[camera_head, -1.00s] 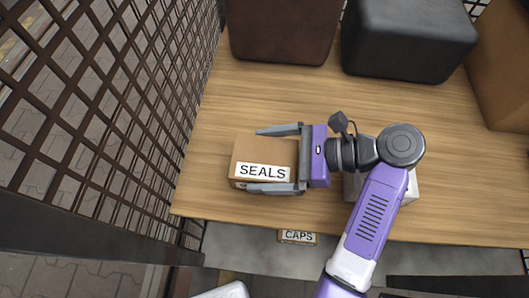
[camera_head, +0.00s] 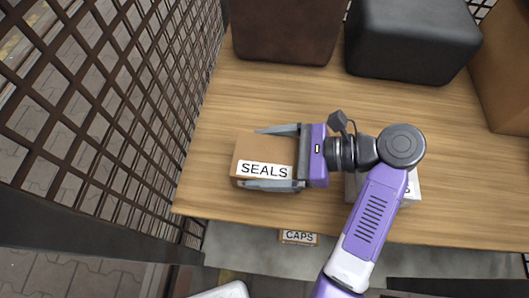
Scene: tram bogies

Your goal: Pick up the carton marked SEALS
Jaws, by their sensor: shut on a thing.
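The brown carton marked SEALS (camera_head: 258,150) is near the left front of the wooden shelf, its white label facing me. My gripper (camera_head: 265,158) reaches in from the right, one finger along the carton's far side and one along its near side. It is shut on the carton. I cannot tell whether the carton's underside touches the wood.
A carton marked CAPS (camera_head: 299,238) sits lower, below the shelf's front edge. A pale box (camera_head: 413,190) is partly hidden behind my arm. Dark brown (camera_head: 282,30) and black (camera_head: 410,40) blocks stand at the back. Wire mesh (camera_head: 110,100) borders the left.

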